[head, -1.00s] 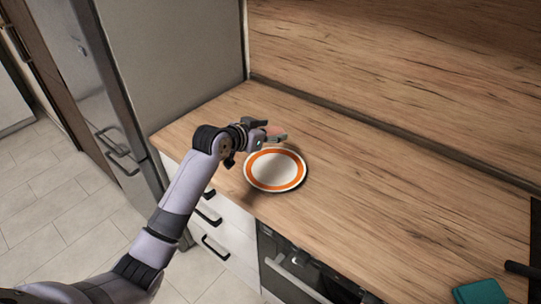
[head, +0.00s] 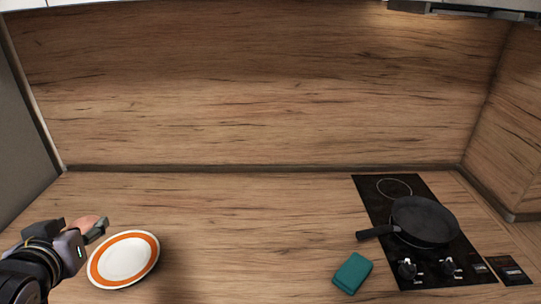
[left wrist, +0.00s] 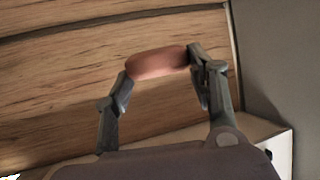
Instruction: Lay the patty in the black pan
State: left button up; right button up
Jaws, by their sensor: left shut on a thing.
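My left gripper (head: 98,229) is at the lower left of the head view, shut on the pinkish-brown patty (head: 84,222). The left wrist view shows the patty (left wrist: 157,62) held between the two fingertips, clear of the counter. The gripper is just up and left of a white plate with an orange ring (head: 124,259), which is empty. The black pan (head: 424,221) sits on the cooktop at the right, far from the gripper. It looks empty, and its handle points left. My right gripper is not in view.
The black cooktop (head: 374,202) has knobs along its front edge. A teal cloth or sponge (head: 352,273) lies on the counter left of the knobs. The wooden counter (head: 250,225) between plate and cooktop is otherwise clear. A wood splashback (head: 260,90) rises behind.

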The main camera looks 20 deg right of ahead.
aim_at(422, 225)
jog(key=l+z, duration=0.15)
jog(key=z, duration=0.25)
jog(key=l+z, duration=0.2)
jog(key=z, duration=0.2)
jog(key=l+z, duration=0.15)
jog(key=z, duration=0.25)
jog(key=i+l, duration=0.1)
jog(key=l, duration=0.25)
jog(key=i+l, duration=0.15)
jog(key=l, duration=0.2)
